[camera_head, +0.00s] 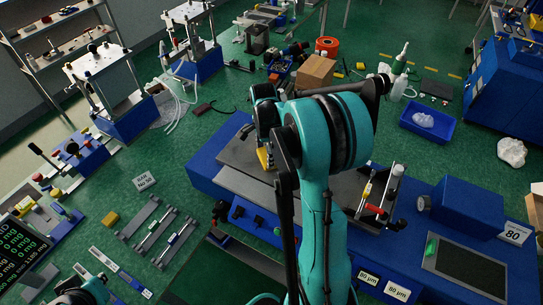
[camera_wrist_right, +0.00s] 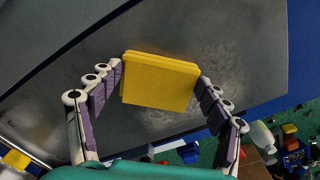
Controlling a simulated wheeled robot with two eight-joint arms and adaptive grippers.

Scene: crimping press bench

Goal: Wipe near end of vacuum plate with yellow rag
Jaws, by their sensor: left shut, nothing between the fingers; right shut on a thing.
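My right gripper (camera_wrist_right: 160,85) is shut on the folded yellow rag (camera_wrist_right: 160,82), with purple finger pads at its two sides. The grey vacuum plate (camera_wrist_right: 190,25) lies beneath it, with a pale smudged patch (camera_wrist_right: 225,52) beside the rag. Whether the rag touches the plate is unclear. In the head view the rag (camera_head: 264,158) shows as a small yellow piece on the left part of the plate (camera_head: 236,155); my teal right arm hides much of the plate and the gripper. My left gripper (camera_head: 82,291) is only partly visible at the bottom left, shut and empty.
The blue press bench carries a toggle clamp (camera_head: 378,200) and a blue box (camera_head: 467,207) to the right. A cardboard box (camera_head: 315,72) and a blue tray (camera_head: 428,122) stand beyond. Rails and a yellow block (camera_head: 110,219) lie on the green surface at left.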

